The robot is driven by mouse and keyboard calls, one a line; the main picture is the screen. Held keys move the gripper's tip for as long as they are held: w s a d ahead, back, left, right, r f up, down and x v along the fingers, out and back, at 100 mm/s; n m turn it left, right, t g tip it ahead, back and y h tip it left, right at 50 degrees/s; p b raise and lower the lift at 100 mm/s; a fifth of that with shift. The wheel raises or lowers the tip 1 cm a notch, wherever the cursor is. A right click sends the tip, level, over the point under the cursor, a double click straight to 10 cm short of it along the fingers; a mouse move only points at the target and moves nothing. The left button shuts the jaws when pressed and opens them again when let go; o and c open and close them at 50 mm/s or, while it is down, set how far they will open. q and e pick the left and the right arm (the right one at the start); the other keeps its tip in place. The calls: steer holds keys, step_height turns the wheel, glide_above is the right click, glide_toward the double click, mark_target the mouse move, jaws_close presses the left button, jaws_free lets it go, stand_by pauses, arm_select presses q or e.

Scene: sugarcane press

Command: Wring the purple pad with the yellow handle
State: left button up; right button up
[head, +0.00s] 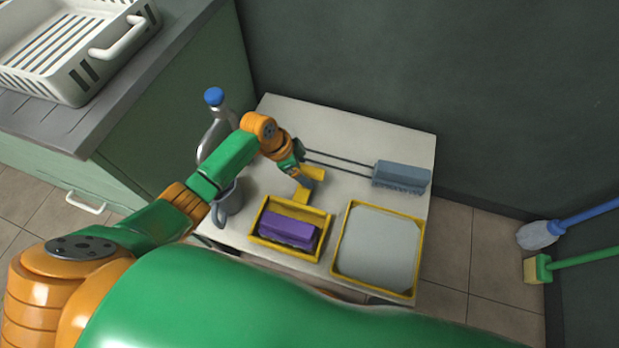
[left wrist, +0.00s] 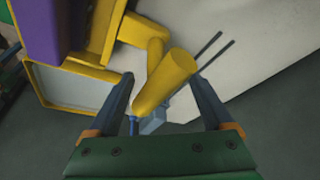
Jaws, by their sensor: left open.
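The purple pad (head: 288,231) lies in a yellow frame (head: 262,244) on the white table; its corner also shows in the left wrist view (left wrist: 50,30). The yellow handle (head: 312,173) stands at the far side of that frame, and in the left wrist view the handle (left wrist: 165,82) lies between my open fingers. My left gripper (head: 306,175) is open around the handle, with a visible gap to each finger in the left wrist view (left wrist: 165,105). My right gripper is not in view.
A yellow-rimmed tray (head: 337,255) with a grey-white surface sits right of the pad's frame. A grey brush (head: 401,176) with two rods lies behind. A blue-capped bottle (head: 214,135) and a grey mug (head: 228,203) stand left, close to my arm.

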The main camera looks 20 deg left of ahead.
mark_target(302, 188)
arm_select(q)
steer(key=b+x, duration=0.1)
steer(key=x, duration=0.2)
steer(key=shift+d+f, duration=0.1)
steer(key=shift+f, duration=0.25)
steer(key=shift+w+d+f+b, duration=0.1)
steer(key=shift+w+f+b, duration=0.05)
steer(key=shift+f+b, duration=0.15)
steer(key=c, duration=1.1)
steer(key=shift+r, duration=0.1)
jaws_close()
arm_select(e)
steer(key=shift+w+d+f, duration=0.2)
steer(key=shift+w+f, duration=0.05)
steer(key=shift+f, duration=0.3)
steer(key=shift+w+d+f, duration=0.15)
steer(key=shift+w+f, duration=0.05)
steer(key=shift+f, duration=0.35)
